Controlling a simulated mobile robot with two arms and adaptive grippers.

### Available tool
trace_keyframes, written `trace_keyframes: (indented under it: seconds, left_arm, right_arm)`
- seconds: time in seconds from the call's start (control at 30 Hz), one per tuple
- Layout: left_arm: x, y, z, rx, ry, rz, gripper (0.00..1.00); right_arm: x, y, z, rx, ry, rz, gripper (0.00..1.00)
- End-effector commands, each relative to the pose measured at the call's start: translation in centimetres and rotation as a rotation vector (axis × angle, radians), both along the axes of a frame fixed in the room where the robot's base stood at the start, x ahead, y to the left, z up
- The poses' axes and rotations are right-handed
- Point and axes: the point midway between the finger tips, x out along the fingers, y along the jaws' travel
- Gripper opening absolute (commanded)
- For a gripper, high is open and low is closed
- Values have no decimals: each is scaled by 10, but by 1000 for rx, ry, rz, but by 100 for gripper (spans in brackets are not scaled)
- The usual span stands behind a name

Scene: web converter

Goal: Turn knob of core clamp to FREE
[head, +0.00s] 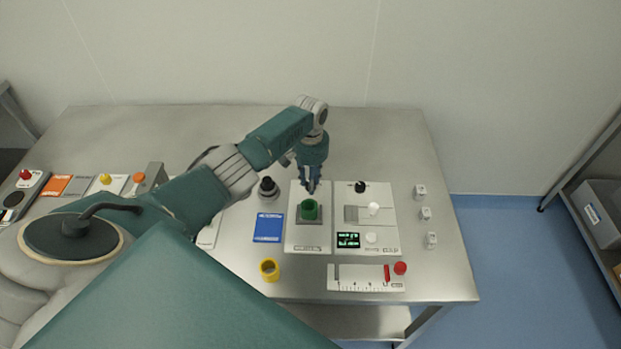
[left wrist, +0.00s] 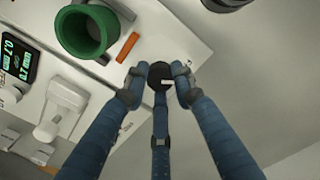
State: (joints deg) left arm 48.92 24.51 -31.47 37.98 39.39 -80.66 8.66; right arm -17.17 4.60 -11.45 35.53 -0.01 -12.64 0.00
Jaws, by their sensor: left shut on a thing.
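A white panel (head: 305,236) holds a green ring (head: 310,210), which also shows in the left wrist view (left wrist: 82,32). A small black knob (left wrist: 160,72) with a short white mark sits near the panel's edge, beside an orange strip (left wrist: 127,47). My left gripper (left wrist: 159,77) is shut on this knob, with its fingertips on either side of it. In the head view the left gripper (head: 312,187) points down at the back of the panel and hides the knob. I cannot read any label by the knob. My right gripper is not in view.
A neighbouring panel has another black knob (head: 360,187), a white knob (head: 374,208) and a lit display (head: 348,240). A dark round part (head: 268,187) stands left of the gripper. A yellow ring (head: 270,269) and red knob (head: 400,268) are at the front. The back table is clear.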

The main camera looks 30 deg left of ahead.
Motion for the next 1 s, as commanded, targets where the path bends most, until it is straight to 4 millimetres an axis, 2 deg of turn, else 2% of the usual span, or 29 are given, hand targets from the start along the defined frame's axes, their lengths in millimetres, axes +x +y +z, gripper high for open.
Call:
trace_keyframes:
  seconds: [0.3, 0.8, 0.83, 0.9, 1.0]
  left_arm:
    - [0, 0, 0, 0, 0, 104, 0]
    - [0, 0, 0, 0, -1, 118, 0]
    - [0, 0, 0, 0, -1, 118, 31]
    - [0, 0, 0, 0, -1, 118, 44]
    - [0, 0, 0, 0, -1, 118, 44]
  right_arm:
    - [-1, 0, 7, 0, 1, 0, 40]
    - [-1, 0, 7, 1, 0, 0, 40]
    - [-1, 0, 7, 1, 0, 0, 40]
    - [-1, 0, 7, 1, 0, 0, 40]
    - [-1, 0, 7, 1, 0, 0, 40]
